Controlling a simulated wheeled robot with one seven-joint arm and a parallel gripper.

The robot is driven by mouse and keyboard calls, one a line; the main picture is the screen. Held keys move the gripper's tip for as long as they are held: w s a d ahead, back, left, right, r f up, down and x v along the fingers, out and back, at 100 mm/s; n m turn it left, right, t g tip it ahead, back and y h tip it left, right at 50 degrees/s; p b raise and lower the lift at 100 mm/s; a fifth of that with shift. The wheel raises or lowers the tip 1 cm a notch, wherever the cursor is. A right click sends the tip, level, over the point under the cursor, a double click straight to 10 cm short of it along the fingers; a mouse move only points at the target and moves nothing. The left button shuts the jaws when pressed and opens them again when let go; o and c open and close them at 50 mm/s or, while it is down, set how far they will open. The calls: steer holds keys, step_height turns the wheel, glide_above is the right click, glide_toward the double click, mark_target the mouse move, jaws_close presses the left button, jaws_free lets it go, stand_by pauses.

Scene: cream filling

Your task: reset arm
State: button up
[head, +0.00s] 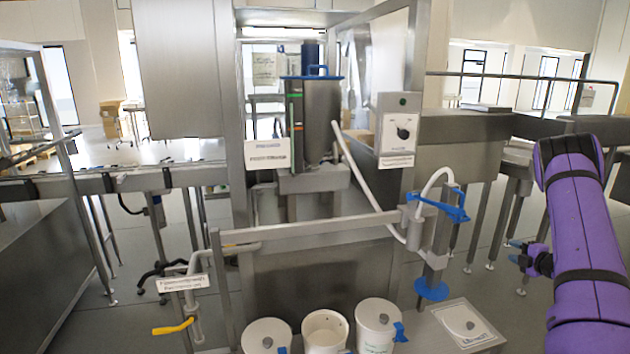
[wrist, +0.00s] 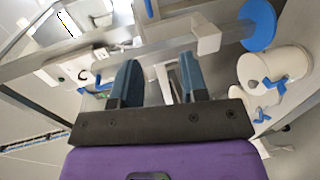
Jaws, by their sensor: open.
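My purple arm stands at the right of the head view, and my gripper (head: 514,251) is at its left side, small and partly hidden by the arm. In the wrist view my gripper (wrist: 160,78) shows two blue-grey fingers apart, with nothing between them. The gripper is clear of the filling machine, to the right of its blue-handled nozzle (head: 440,205).
A steel filling machine (head: 320,240) fills the middle. White buckets (head: 325,330) stand at its front, some lidded. A dial box (head: 398,127) and a yellow-handled valve (head: 173,327) are fixed to it. Steel conveyors (head: 470,125) run to both sides.

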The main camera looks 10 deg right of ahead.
steer(key=w+a+r+m+g+h, duration=0.15)
steer(key=a+r+m+h, duration=0.35)
steer(key=r, duration=0.8)
steer(key=w+a+r+m+g, duration=0.1)
steer(key=w+a+r+m, duration=0.25)
steer(key=a+r, duration=0.7)
steer(key=s+a+r+m+g, duration=0.1)
steer(key=s+a+r+m, duration=0.15)
steer(key=r, duration=0.25)
steer(key=s+a+r+m+g, duration=0.1)
steer(key=s+a+r, duration=0.2)
steer(key=a+r, duration=0.1)
steer(key=s+a+r+m+g+y, duration=0.15)
steer(key=s+a+r+m, duration=0.3)
steer(key=s+a, duration=0.95)
steer(key=s+a+f+m+g+y, duration=0.1)
steer(key=s+a+g, duration=0.1)
steer(key=s+a, duration=0.5)
steer(key=s+a+f+g+y, duration=0.1)
steer(key=s+a+g+y, duration=0.1)
steer(key=s+a, duration=0.5)
steer(key=s, duration=0.6)
steer(key=shift+s+a+m, duration=0.15)
steer(key=shift+a+m, duration=0.1)
steer(key=shift+m, duration=0.1)
